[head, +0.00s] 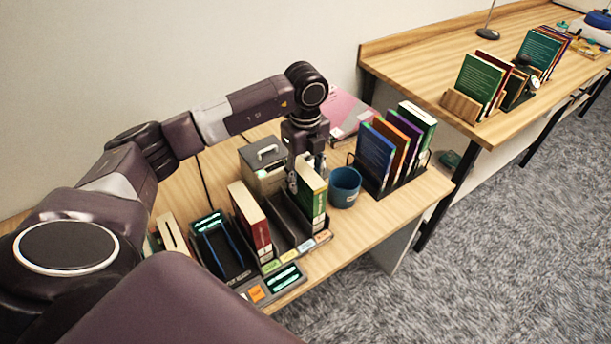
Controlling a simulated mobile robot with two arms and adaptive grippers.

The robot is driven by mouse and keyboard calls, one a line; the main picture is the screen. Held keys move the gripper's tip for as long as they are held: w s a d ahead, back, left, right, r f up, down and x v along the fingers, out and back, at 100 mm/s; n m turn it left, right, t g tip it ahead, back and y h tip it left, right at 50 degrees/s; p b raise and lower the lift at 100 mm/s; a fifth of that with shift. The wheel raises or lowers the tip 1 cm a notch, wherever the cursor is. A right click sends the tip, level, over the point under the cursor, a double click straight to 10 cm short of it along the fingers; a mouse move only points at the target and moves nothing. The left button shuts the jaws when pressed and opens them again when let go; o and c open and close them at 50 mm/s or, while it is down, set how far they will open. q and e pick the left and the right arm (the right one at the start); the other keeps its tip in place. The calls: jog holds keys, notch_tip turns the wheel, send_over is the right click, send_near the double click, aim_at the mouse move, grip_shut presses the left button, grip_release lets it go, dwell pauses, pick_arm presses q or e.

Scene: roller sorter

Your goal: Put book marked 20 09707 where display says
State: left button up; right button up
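A roller sorter (281,238) stands on the near desk, with upright slots and coloured labels along its front edge. A lit display (284,278) sits at its front; its text is too small to read. A green book (313,196) with pale page edges stands upright at the sorter's right-hand slot. My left gripper (308,168) points down at this book's top, with its fingers around the upper edge, and looks shut on it. A red book (249,218) stands upright in a slot to the left. No book number is legible. My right gripper is out of view.
A dark tray unit with a second lit display (208,223) stands left of the sorter. A blue mug (345,186) is close on the right, before a rack of books (376,153). A grey box (262,164) stands behind. Another desk (425,66) holds more books.

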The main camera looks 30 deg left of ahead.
pick_arm(q)
notch_tip(320, 180, up, 12)
jog(key=shift+r, duration=0.1)
dwell(0.6)
dwell(0.5)
